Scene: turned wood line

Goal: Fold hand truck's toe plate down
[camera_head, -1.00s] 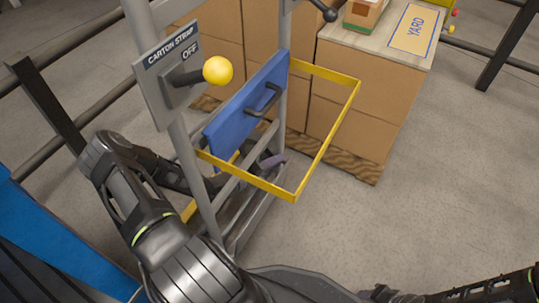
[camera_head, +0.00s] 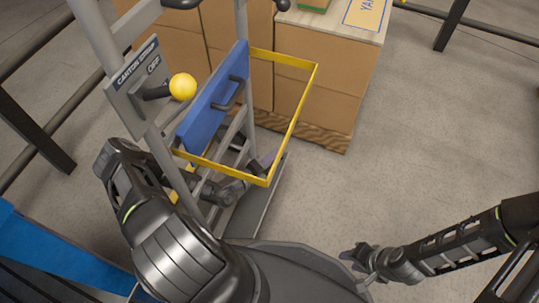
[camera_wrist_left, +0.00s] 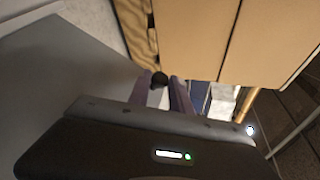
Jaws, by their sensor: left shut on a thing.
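The hand truck (camera_head: 242,70) stands upright, a grey tube frame with a hinged blue panel (camera_head: 205,112) and a yellow rectangular rim (camera_head: 292,120). At its foot a flat grey plate, apparently the toe plate (camera_head: 262,205), lies low near the floor. My left gripper (camera_head: 258,165) reaches through the frame, low under the blue panel. In the left wrist view its purple fingers (camera_wrist_left: 162,95) are close together at a dark round-ended part, with a grey sheet beside them; the grip is partly hidden. My right gripper (camera_head: 356,267) looks open and empty, over bare floor.
A yellow knob lever (camera_head: 182,87) sits on a carton strap sign (camera_head: 130,95) reading OFF. Cartons (camera_head: 325,90) on a wooden pallet (camera_head: 320,137) stand behind the truck. Dark rails (camera_head: 40,135) run at left. Floor at right is clear.

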